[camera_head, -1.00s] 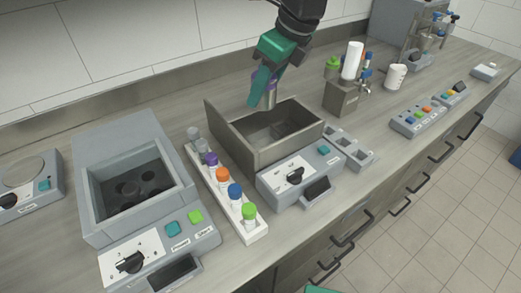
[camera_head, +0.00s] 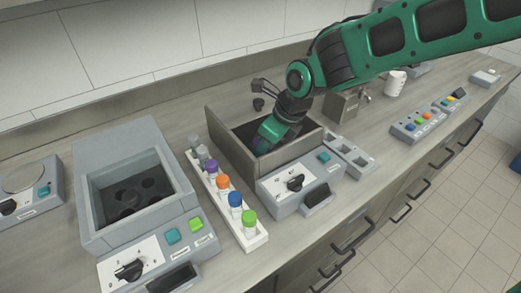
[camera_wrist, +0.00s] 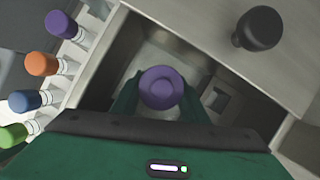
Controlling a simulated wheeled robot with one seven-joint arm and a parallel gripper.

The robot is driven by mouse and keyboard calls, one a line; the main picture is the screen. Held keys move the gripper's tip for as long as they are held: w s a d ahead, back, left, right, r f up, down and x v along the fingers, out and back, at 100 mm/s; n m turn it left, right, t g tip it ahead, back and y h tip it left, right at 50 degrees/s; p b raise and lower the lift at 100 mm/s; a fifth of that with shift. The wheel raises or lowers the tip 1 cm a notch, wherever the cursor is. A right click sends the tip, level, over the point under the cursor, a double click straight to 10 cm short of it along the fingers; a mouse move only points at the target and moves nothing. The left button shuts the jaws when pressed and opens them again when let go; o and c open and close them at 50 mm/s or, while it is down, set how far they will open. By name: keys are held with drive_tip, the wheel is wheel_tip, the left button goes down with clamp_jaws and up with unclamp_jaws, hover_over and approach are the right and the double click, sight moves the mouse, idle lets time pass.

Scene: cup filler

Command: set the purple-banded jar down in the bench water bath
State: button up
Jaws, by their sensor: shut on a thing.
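The bench water bath (camera_head: 231,151) is an open metal box with a grey control panel at its front, mid-bench in the head view. My gripper (camera_head: 263,142) reaches down inside its walls. The purple-banded jar (camera_wrist: 162,88) shows from above in the wrist view, its round purple top between my two green fingers. My gripper is shut on it, within the outline of the bath. In the head view the jar is mostly hidden by my fingers and the bath's walls. I cannot tell whether its base touches the bath floor.
A white rack (camera_head: 247,240) of vials with purple, orange, blue and green caps stands close left of the bath. A dark round object (camera_wrist: 257,30) stands behind the bath. A grey tray with square slots (camera_head: 352,153) lies to the right. A grey block heater (camera_head: 88,225) is at left.

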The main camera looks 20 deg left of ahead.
drive_tip(key=shift+f, duration=0.45)
drive_tip(key=o, duration=1.1)
drive_tip(key=v, duration=1.2)
drive_tip(key=shift+d, duration=0.1)
